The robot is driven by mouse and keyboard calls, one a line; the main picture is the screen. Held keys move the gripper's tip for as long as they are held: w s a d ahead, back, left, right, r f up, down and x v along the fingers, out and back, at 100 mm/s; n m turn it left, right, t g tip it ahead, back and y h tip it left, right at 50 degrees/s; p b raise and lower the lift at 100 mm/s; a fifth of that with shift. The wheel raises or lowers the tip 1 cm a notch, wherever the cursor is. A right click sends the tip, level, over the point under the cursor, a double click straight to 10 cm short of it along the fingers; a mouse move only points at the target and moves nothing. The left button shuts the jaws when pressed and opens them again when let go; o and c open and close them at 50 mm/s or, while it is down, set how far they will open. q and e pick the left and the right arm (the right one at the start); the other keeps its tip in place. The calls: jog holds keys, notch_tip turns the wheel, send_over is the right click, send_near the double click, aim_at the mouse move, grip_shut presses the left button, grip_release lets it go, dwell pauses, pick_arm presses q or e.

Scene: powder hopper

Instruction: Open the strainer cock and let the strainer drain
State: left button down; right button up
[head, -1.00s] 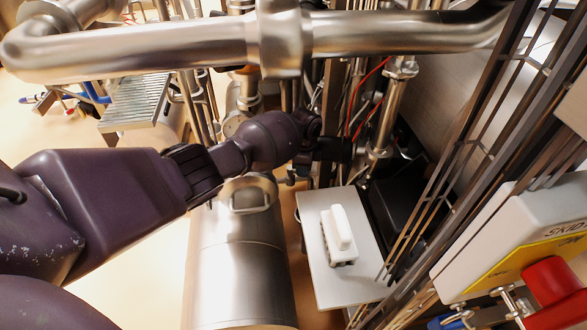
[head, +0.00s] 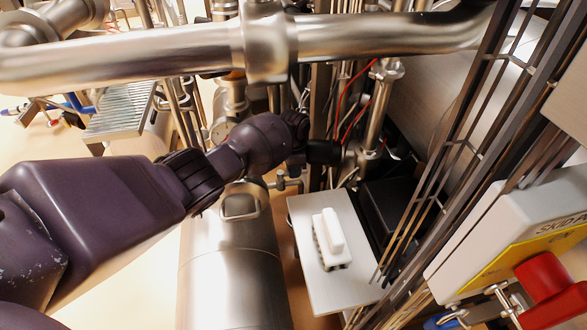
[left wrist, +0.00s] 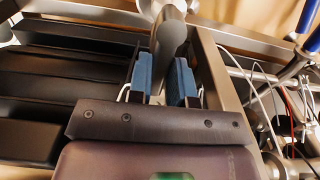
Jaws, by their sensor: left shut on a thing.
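In the head view my left arm reaches in from the left, and its dark gripper (head: 322,152) is among the pipes behind the white panel. The left wrist view shows its two blue-padded fingers (left wrist: 166,82) shut on a grey rounded bar (left wrist: 170,38), which runs up between them. I cannot tell for sure whether this bar is the cock's handle. A small metal fitting (head: 287,183) shows just below the gripper in the head view. A large steel cylinder (head: 232,275) with a handle on top stands below my forearm. No draining liquid is visible.
A thick steel pipe (head: 370,33) crosses above my arm. A white panel (head: 310,275) carrying a white block (head: 332,240) lies to the right. Upright metal rails (head: 455,150) and a box with a red knob (head: 545,275) close off the right side.

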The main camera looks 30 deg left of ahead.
pick_arm(q)
jog(key=c, duration=1)
grip_release()
jog(key=shift+c, duration=0.2)
pick_arm(e)
jog(key=shift+d, duration=0.1)
pick_arm(q)
jog(key=shift+r, duration=0.3)
notch_tip(320, 180, up, 6)
jog(key=shift+w+r+p, duration=0.15)
jog(key=shift+r+p, duration=0.05)
jog(key=shift+p, duration=1)
notch_tip(320, 180, up, 4)
jog(key=shift+f+p, duration=0.1)
jog(key=shift+p, duration=0.55)
pick_arm(e)
jog(key=shift+s+d+r+m+g, duration=0.15)
jog(key=shift+s+d+m+g, duration=0.2)
jog(key=shift+s+m, duration=0.3)
